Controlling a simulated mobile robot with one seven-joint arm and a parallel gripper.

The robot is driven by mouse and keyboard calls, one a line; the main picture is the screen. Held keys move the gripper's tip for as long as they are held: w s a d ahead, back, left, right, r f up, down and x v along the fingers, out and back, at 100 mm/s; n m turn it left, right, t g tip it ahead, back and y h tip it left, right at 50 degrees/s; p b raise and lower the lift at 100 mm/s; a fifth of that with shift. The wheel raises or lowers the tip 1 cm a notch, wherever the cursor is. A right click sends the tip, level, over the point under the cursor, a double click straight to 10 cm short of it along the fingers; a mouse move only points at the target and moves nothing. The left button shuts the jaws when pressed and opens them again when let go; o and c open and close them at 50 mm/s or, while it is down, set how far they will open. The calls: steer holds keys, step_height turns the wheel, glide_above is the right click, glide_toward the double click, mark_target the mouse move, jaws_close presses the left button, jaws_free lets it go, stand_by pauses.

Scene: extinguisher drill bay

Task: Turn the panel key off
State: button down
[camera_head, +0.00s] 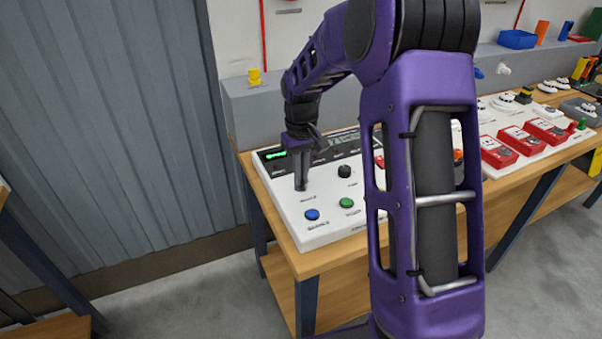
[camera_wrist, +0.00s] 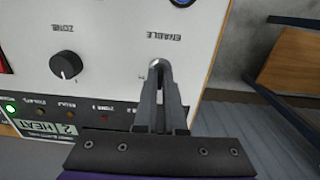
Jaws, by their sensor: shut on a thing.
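The white control panel (camera_head: 325,218) sits on the bench, below my gripper (camera_head: 301,187). In the wrist view my gripper (camera_wrist: 156,72) points at the panel face, beside the label "ENABLE". Its fingers are shut on a small silver key (camera_wrist: 155,63), of which only a rounded bit shows between the tips. The fingers hide most of the key and its marks, so I cannot tell its exact turn. In the head view the key is hidden by the fingers.
A black zone knob (camera_wrist: 66,65) is close by on the panel. A blue button (camera_head: 312,214) and a green button (camera_head: 346,203) lie nearer the front edge. Red boxes (camera_head: 498,152) stand further right. My arm hides the panel's right part.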

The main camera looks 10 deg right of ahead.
steer(key=shift+r, duration=0.1)
steer(key=c, duration=1)
jaws_free()
step_height(320, 180, up, 17)
steer(key=p, duration=0.2)
steer(key=shift+r, duration=0.2)
steer(key=shift+f, duration=0.1)
